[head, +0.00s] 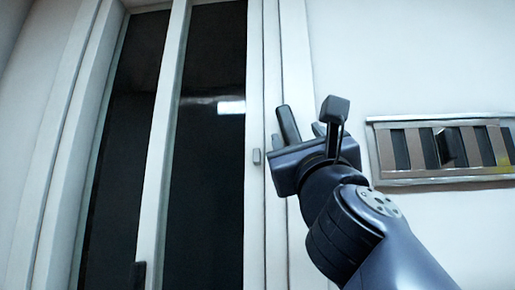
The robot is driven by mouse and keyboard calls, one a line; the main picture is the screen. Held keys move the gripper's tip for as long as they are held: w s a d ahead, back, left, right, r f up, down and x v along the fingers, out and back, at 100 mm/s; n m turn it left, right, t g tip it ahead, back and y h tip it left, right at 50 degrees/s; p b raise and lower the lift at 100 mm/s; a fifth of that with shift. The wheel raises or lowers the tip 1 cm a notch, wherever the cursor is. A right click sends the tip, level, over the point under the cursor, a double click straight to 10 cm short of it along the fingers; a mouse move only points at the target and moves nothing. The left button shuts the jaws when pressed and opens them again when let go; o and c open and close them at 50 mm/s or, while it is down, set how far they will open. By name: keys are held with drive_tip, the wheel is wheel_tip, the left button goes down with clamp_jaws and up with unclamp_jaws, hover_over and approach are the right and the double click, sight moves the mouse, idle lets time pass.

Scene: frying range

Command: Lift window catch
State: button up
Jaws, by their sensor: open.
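A tall window (160,150) with white frames and dark panes fills the left and middle of the head view.
A metal-framed panel (440,119) with dark slots and a black block (449,147) is on the white wall, right of my gripper. The wall above it is bare. A bright reflection shows in the window pane.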

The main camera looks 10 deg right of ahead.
sight(287, 122)
drive_tip(key=p+x, duration=0.3)
drive_tip(key=x, duration=0.4)
drive_tip(key=shift+w+r, duration=0.2)
drive_tip(key=shift+w, duration=0.15)
clamp_jaws()
